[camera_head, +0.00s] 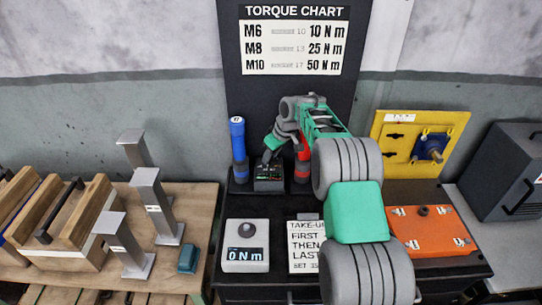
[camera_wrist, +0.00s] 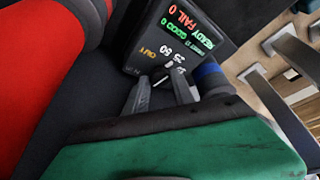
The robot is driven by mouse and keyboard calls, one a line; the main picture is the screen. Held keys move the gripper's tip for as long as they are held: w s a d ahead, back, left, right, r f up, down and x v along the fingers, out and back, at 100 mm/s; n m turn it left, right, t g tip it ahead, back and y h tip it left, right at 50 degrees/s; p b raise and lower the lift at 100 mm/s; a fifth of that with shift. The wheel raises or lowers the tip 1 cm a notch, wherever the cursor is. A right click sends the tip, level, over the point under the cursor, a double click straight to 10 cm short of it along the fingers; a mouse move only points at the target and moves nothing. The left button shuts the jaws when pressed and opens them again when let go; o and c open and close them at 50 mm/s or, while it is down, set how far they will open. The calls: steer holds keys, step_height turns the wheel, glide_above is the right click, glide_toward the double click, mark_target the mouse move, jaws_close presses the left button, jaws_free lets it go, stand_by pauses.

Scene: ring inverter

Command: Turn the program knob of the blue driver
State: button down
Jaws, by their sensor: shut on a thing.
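The blue driver (camera_head: 237,138) stands upright in the back left of the dark dock, and part of it shows in the wrist view (camera_wrist: 211,77). Beside it is a dark control box (camera_head: 269,180) with a lit display (camera_wrist: 187,30) reading READY, GOOD and FAIL 0. The program knob (camera_wrist: 159,75) is on this box, below the display, with the marks 25 and 50 near it. My gripper (camera_wrist: 162,88) is at the box face, its two fingers shut on the knob. The fingers hide much of the knob, so its setting is unclear.
A red driver (camera_head: 302,168) stands right of the box, close to my wrist. In front are a torque tester (camera_head: 245,258) reading 0 N m and a paper note (camera_head: 302,240). An orange plate (camera_head: 435,232) and yellow panel (camera_head: 400,150) are at right. Metal posts (camera_head: 150,195) stand at left.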

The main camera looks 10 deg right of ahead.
stand_by(0.3)
steer(key=c, duration=1.1)
jaws_free()
steer(key=shift+o, duration=0.2)
